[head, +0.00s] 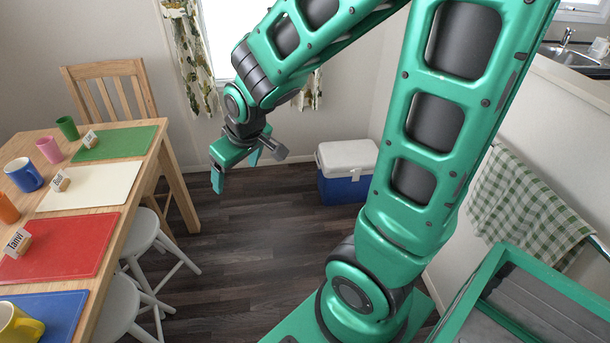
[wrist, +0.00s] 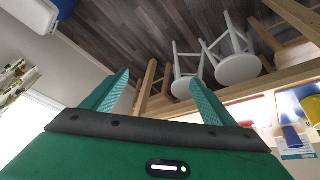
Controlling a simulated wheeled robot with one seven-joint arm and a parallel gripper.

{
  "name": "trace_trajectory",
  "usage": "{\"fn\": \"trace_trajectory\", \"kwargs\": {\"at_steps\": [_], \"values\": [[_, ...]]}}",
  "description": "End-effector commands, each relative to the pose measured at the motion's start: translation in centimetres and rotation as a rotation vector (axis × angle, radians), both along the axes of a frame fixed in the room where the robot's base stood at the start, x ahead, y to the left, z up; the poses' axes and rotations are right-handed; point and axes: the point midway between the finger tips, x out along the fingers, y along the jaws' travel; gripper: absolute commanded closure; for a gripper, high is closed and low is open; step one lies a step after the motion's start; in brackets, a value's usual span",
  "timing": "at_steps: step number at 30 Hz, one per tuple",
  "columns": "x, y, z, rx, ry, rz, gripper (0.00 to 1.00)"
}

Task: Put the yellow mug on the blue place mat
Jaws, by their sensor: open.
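The yellow mug (head: 18,325) is in the bottom left corner of the head view, cut off by the frame edge. The blue place mat (head: 65,305) lies at the near end of the wooden table, also partly cut off. The mug overlaps the mat in the picture; its base is out of view, so I cannot tell whether it stands on the mat or beside it. My gripper (head: 236,168) is open and empty over the floor, well to the right of the table's far part. In the wrist view its two fingers (wrist: 158,85) are apart with nothing between them.
Red (head: 65,245), cream (head: 92,187) and green (head: 116,145) mats line the wooden table (head: 158,150), with name cards and other cups along their left side. White stools (head: 140,230) stand at its right edge. A blue-white cooler (head: 345,170) is on the floor.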

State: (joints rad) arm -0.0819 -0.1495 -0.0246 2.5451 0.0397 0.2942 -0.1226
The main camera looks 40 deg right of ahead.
Motion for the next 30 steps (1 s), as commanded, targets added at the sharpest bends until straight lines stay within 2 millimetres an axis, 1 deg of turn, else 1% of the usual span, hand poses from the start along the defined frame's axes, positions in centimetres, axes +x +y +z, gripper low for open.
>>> {"fn": "trace_trajectory", "kwargs": {"at_steps": [1, 2, 3, 5, 6, 9, 12, 15, 17, 30], "values": [[-2.2, -3.2, 1.0, 0.001, 0.042, -0.098, 0.21], [-3.8, -4.8, 1.4, 0.005, 0.076, -0.155, 0.21], [-6.1, -6.8, 1.9, 0.014, 0.121, -0.232, 0.21], [-9.6, -9.0, 2.6, 0.035, 0.186, -0.339, 0.21], [-11.8, -10.2, 3.0, 0.052, 0.226, -0.408, 0.21], [-16.8, -11.7, 4.0, 0.099, 0.314, -0.547, 0.21], [-20.2, -12.2, 4.6, 0.14, 0.376, -0.641, 0.21], [-22.1, -12.3, 5.0, 0.167, 0.412, -0.689, 0.21], [-22.6, -12.3, 5.0, 0.174, 0.422, -0.702, 0.21], [-22.7, -12.2, 5.0, 0.175, 0.426, -0.702, 0.21]]}}
